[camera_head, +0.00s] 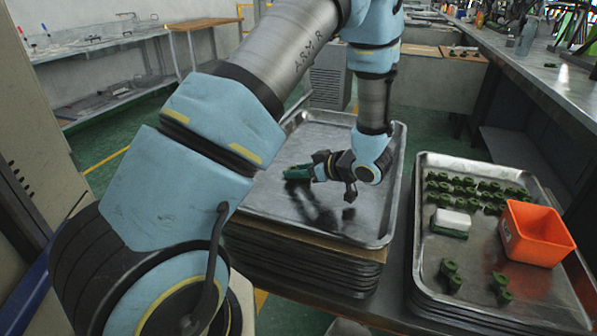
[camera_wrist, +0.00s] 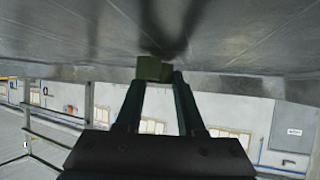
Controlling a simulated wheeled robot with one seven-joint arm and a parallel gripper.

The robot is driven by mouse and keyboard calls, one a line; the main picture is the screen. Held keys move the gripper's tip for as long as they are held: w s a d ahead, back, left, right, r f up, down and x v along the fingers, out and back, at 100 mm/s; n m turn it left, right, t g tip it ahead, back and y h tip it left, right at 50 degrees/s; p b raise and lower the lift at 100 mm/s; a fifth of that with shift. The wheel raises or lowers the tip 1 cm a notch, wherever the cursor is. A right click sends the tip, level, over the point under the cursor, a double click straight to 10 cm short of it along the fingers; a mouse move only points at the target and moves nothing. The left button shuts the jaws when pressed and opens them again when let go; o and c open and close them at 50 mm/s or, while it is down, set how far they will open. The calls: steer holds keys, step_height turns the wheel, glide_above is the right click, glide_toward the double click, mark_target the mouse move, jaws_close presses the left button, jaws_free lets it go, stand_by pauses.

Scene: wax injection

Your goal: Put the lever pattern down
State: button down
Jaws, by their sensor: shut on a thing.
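My gripper (camera_head: 299,172) is low over the left metal tray (camera_head: 258,205), with its fingers pointing left. In the wrist view my gripper (camera_wrist: 160,84) is shut on a small green piece, the lever pattern (camera_wrist: 152,69), which sticks out past the fingertips. The tray surface (camera_wrist: 235,40) fills the top of that view, close to the pattern. I cannot tell whether the pattern touches the tray. In the head view the pattern is hard to tell apart from the dark green fingers. Dark shadows lie on the tray below the gripper.
The left tray looks otherwise empty and tops a stack of trays. The right tray (camera_head: 430,275) holds several green patterns (camera_head: 470,190), a white block (camera_head: 451,219) and an orange bin (camera_head: 536,234). A long bench (camera_head: 545,70) stands at the back right.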

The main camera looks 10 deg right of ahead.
steer(key=shift+f, duration=0.2)
steer(key=c, duration=0.5)
jaws_free()
steer(key=shift+d+r, duration=0.1)
steer(key=b+v, duration=0.1)
steer(key=v, duration=1.1)
steer(key=w+a+r+m+h, duration=0.4)
steer(key=w+a+m+h, duration=0.1)
steer(key=w+h, duration=0.45)
steer(key=s+a+m+g, duration=0.1)
steer(key=s+a+g, duration=0.1)
steer(key=s+a, duration=0.3)
steer(key=s+a+m+g+y, duration=0.1)
steer(key=s+a+m+g, duration=0.1)
steer(key=s+a, duration=0.3)
steer(key=s+a+m+g, duration=0.1)
steer(key=s+a+g, duration=0.2)
steer(key=a, duration=0.5)
steer(key=shift+s+a+f+g, duration=0.1)
steer(key=shift+s+f+g, duration=0.05)
steer(key=shift+s, duration=0.3)
steer(key=shift+s+a+f+g, duration=0.1)
steer(key=shift+s+g, duration=0.05)
steer(key=shift+s, duration=0.3)
